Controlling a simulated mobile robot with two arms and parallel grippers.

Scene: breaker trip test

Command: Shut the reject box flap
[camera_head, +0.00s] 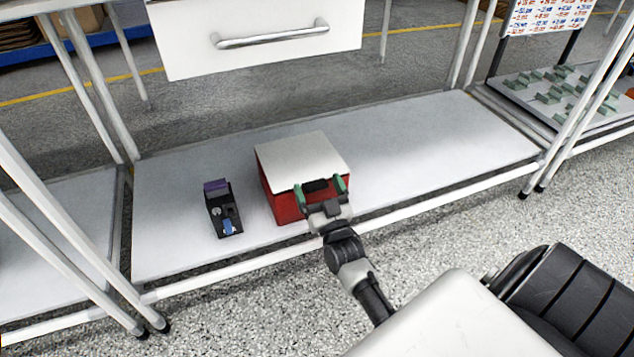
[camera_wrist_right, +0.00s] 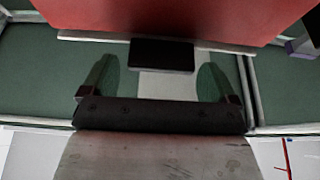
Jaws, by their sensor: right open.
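The reject box (camera_head: 290,208) is red and stands on the low grey shelf. Its white flap (camera_head: 300,158) lies over the top and looks down or nearly down; I cannot tell whether a small gap is left. A black tab (camera_head: 316,185) sits at the flap's front edge and also shows in the right wrist view (camera_wrist_right: 162,55). My right gripper (camera_head: 319,188) is open at the box's front, its green fingers on either side of the tab. In the right wrist view the fingers (camera_wrist_right: 157,78) are apart with nothing between the tips. My left gripper is not in view.
A small black device with a purple top and blue lever (camera_head: 222,210) stands left of the box on the shelf (camera_head: 430,150). A white drawer (camera_head: 260,40) with a metal handle hangs above. White table legs stand at both sides. The shelf right of the box is clear.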

